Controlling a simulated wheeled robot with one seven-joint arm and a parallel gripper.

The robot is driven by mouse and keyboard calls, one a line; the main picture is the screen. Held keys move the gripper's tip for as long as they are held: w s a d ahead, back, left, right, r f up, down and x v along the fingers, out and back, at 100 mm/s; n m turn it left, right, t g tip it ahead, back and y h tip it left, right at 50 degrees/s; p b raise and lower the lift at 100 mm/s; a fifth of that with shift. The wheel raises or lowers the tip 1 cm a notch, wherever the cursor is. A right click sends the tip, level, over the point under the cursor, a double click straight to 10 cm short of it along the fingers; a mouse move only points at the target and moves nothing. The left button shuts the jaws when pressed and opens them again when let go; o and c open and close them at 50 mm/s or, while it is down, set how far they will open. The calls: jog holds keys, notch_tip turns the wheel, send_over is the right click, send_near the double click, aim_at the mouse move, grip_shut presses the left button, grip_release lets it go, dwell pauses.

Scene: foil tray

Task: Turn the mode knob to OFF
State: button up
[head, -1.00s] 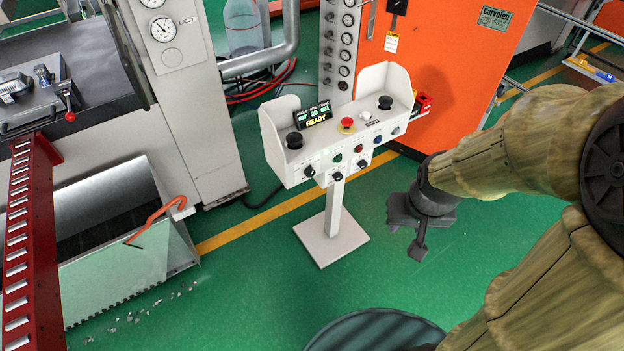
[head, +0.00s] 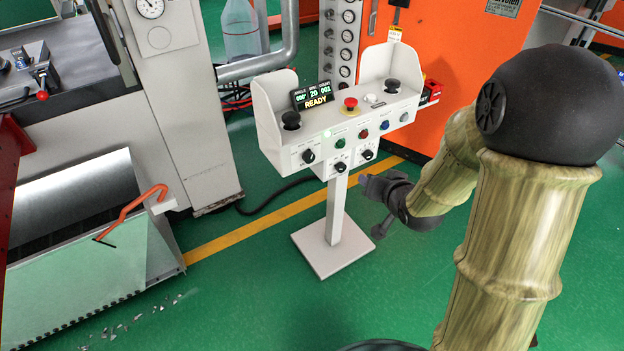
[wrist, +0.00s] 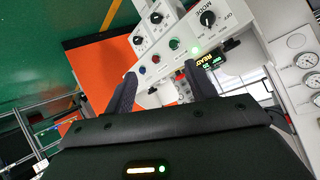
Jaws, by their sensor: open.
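The mode knob (head: 308,156) is a black rotary knob at the left of the white control console's (head: 289,165) front panel. In the wrist view the knob (wrist: 207,18) is at the upper right, beside the lettering MODE; its setting is too small to read surely. My gripper (head: 369,207) is below and to the right of the panel, beside the post, apart from the knob. In the wrist view the two dark fingers of my gripper (wrist: 160,80) are spread with nothing between them.
Two more black knobs (head: 341,168) sit lower on the panel, with coloured buttons (head: 363,134) above them. A READY display (head: 316,99) and a red emergency button (head: 350,104) are on top. An orange cabinet (head: 450,60) stands behind. Green floor is clear in front.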

jog(key=w+a+f+m+t+y+b, duration=0.1)
jog(key=w+a+f+t+y+b, duration=0.2)
jog(key=a+f+y+b, duration=0.4)
notch_tip(320, 180, down, 3)
jog(key=t+b, duration=0.1)
jog(key=b, duration=0.4)
jog(key=shift+w+a, duration=0.1)
jog(key=shift+a, duration=0.1)
